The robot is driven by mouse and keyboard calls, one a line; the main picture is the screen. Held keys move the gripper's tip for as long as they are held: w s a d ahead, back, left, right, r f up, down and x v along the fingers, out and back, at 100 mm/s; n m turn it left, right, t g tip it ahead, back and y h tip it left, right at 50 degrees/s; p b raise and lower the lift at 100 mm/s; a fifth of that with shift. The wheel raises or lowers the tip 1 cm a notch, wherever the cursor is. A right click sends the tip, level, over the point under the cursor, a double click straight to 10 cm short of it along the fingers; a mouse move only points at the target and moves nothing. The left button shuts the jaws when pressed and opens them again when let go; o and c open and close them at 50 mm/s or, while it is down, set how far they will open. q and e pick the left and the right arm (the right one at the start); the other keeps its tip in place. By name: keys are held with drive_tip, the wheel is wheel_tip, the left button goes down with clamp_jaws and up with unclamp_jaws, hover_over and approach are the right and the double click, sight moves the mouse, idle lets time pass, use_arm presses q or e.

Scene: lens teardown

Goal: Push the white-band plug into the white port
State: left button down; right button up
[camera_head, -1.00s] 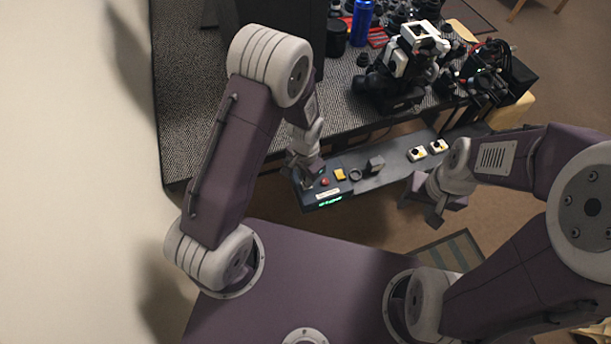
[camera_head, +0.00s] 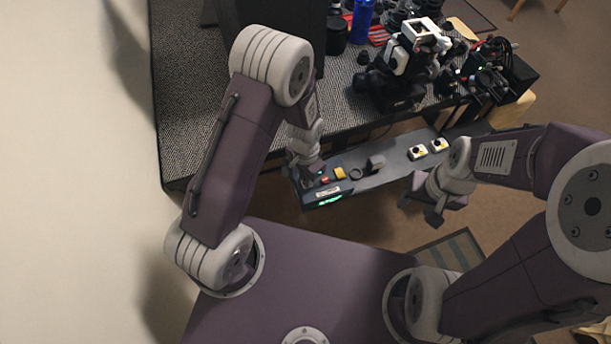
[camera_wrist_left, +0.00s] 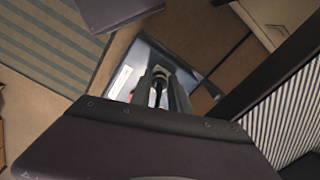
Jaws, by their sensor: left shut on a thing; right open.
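My left gripper (camera_head: 308,175) is low over the left end of a grey panel (camera_head: 370,182). In the left wrist view its two fingers (camera_wrist_left: 162,92) are shut on a small dark plug (camera_wrist_left: 157,94) with a pale band. The plug's tip is hidden, so I cannot tell whether it touches a port. The white port cannot be made out in either view. My right gripper (camera_head: 433,208) is open and empty, off the panel's right front side.
The panel carries a red button (camera_head: 324,180), a yellow block (camera_head: 340,173), a dark ring (camera_head: 355,174), a dark block (camera_head: 376,162) and two white-yellow boxes (camera_head: 417,152). Behind it is a cluttered table (camera_head: 200,110) with camera gear (camera_head: 405,75).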

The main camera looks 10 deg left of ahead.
use_arm(q)
drive_tip(key=c, duration=1.2)
unclamp_jaws()
drive_tip(key=shift+o, duration=0.2)
wheel_tip(320, 180, up, 9)
drive_tip(key=p, duration=0.2)
